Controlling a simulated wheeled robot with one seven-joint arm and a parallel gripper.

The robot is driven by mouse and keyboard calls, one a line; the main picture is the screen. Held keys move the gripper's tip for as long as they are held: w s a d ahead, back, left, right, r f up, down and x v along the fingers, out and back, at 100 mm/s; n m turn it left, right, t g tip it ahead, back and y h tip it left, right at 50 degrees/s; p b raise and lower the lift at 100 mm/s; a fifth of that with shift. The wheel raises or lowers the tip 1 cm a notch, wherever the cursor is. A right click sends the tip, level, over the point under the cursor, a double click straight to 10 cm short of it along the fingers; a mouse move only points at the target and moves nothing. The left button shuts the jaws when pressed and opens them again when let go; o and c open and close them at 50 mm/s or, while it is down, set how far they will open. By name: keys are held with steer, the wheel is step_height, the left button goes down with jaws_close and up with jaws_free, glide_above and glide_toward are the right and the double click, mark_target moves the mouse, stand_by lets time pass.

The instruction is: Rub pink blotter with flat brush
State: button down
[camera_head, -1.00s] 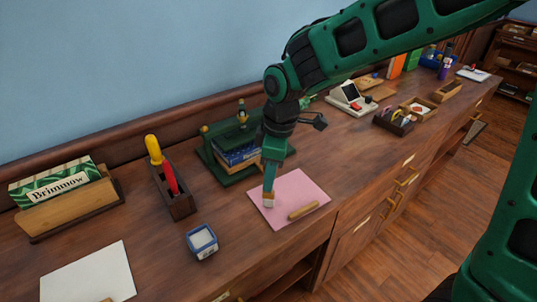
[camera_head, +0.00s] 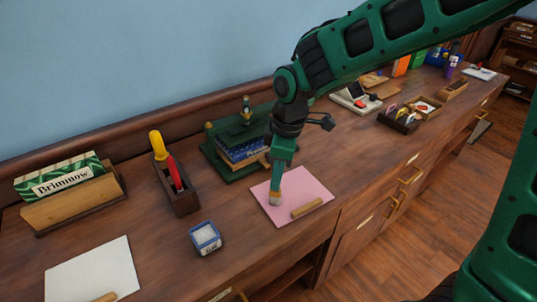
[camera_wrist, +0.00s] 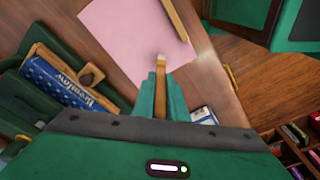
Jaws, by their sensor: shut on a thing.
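The pink blotter (camera_head: 306,187) lies flat near the front edge of the wooden counter, with a tan stick-like piece (camera_head: 307,208) on its front part. My gripper (camera_head: 277,178) is over the blotter's left part, pointing down. It is shut on the flat brush (camera_head: 275,198), whose pale tip is at the blotter's surface; I cannot tell for sure if it touches. In the wrist view the brush (camera_wrist: 162,70) sticks out between the fingers (camera_wrist: 165,95), its whitish tip over the pink blotter (camera_wrist: 130,35).
A green book stand with books (camera_head: 240,150) stands behind the blotter. A small blue box (camera_head: 205,238) and a wooden holder with yellow and red handles (camera_head: 180,190) are to the left. White paper (camera_head: 92,272) lies front left. Small trays (camera_head: 398,120) stand farther right.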

steer(key=shift+s+a, duration=0.2)
steer(key=shift+a, duration=0.2)
steer(key=shift+a+r, duration=0.1)
steer(key=shift+r, duration=0.15)
steer(key=shift+w+r, duration=0.1)
steer(key=shift+r, duration=3.6)
steer(key=shift+s, duration=0.2)
